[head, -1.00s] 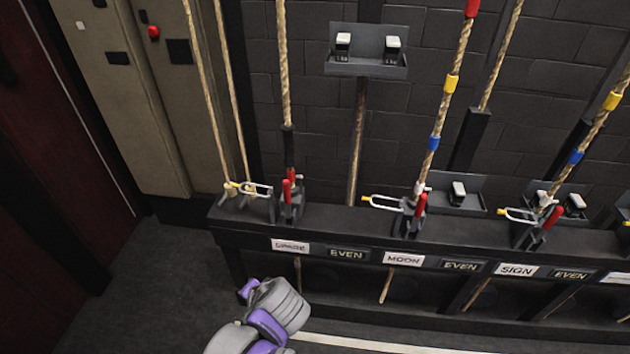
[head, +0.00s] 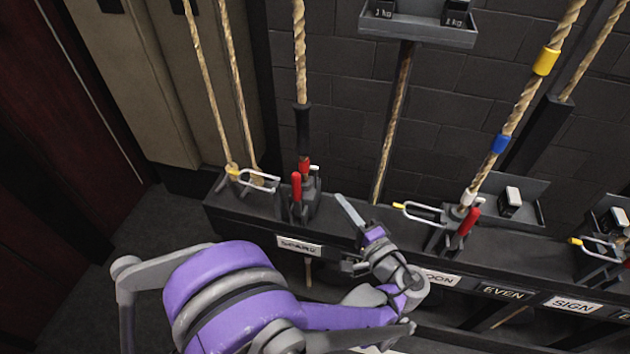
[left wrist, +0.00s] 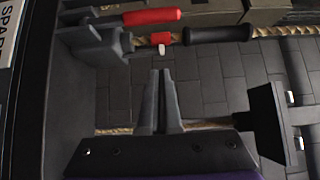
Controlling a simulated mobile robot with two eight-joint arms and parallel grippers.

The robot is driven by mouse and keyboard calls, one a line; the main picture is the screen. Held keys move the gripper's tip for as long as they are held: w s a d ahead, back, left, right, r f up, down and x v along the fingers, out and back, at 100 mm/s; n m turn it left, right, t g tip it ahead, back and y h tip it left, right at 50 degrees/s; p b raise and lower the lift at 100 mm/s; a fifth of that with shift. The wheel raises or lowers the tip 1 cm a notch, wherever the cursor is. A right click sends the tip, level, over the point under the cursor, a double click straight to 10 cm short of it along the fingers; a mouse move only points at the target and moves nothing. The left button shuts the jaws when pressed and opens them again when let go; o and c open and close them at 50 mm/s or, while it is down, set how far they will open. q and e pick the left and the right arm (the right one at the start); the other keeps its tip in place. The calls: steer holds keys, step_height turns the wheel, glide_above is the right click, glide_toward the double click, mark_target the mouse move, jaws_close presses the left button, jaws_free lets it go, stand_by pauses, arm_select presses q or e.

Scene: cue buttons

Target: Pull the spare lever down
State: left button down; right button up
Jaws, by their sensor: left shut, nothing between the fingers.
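The spare lever (head: 296,186) has a red handle and stands upright on its rope lock on the rail, above the "SPARE" label (head: 299,246). The left wrist view, turned sideways, shows the same red handle (left wrist: 152,17) near the top. A rope with a black sleeve (head: 303,130) runs up from this lock. My left gripper (head: 348,210) is shut and empty, to the right of the lever and apart from it. Its shut fingertips (left wrist: 160,72) show in the left wrist view, below the lever's handle. My right gripper is not in view.
A white wire loop with a yellow tip (head: 255,178) lies left of the spare lever. The moon lock's red lever (head: 466,222) is further right on the rail (head: 365,222). A weight shelf (head: 420,30) hangs on the wall above.

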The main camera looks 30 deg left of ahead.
mark_target(297, 197)
arm_select(q)
steer(key=shift+s, duration=0.15)
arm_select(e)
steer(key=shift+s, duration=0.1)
arm_select(q)
steer(key=w+a, duration=0.1)
steer(key=a, duration=0.2)
steer(key=w+a, duration=0.1)
steer(key=a, duration=0.5)
steer(key=shift+w+a+b, duration=0.1)
steer(key=shift+w+b, duration=0.2)
steer(key=shift+w, duration=0.1)
steer(key=shift+s+a, duration=0.15)
steer(key=shift+s, duration=0.4)
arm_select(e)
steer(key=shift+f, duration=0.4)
arm_select(q)
steer(key=shift+s+n+y+b, duration=0.3)
steer(key=shift+s+b, duration=0.1)
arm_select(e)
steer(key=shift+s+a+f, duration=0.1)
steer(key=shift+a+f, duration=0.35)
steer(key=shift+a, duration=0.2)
